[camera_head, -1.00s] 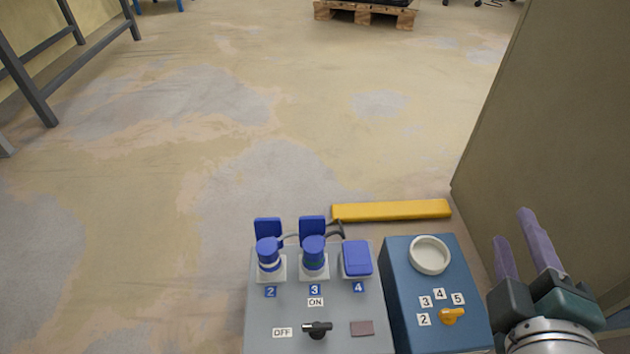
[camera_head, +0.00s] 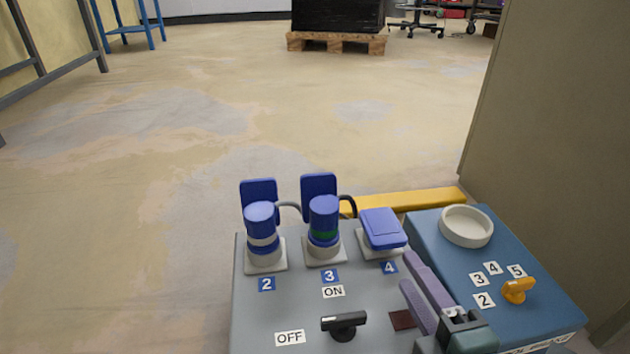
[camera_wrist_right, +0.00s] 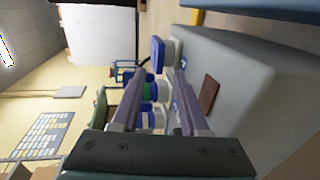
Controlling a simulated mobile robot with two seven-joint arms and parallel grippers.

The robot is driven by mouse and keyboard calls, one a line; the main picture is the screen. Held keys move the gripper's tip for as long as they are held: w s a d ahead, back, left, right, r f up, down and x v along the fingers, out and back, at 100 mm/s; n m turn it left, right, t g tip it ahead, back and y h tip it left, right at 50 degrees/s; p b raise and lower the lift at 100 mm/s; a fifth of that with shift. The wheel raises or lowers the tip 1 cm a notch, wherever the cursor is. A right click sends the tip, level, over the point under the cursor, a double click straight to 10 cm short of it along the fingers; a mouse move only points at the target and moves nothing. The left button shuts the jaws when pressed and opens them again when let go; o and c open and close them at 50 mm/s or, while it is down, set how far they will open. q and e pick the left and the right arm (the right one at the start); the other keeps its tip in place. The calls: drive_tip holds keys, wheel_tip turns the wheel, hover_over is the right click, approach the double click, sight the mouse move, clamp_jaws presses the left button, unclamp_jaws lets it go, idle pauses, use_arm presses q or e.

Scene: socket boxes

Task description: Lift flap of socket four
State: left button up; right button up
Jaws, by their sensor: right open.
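Socket four (camera_head: 382,230) is at the right end of the socket row on the grey box (camera_head: 275,315). Its blue flap is down over it, and a "4" label sits in front. Sockets two (camera_head: 262,235) and three (camera_head: 323,225) hold blue plugs, with their flaps standing up behind. My right gripper (camera_head: 412,278) is open and empty, its purple fingers over the box just in front of socket four, apart from the flap as far as I can tell. In the right wrist view, the closed flap (camera_wrist_right: 158,53) shows beyond the fingers (camera_wrist_right: 153,95). My left gripper is out of view.
A black switch (camera_head: 344,323) stands on the grey box between ON and OFF labels. A blue box (camera_head: 480,255) with a white ring and yellow knob (camera_head: 517,289) stands at the right, before a tall panel. A yellow bar (camera_head: 410,199) lies behind.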

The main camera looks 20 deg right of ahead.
sight(390, 246)
drive_tip(key=b+x, duration=0.1)
drive_tip(key=x, duration=0.5)
drive_tip(key=shift+a+b, duration=0.1)
drive_tip(key=shift+b, duration=0.3)
clamp_jaws()
idle(0.9)
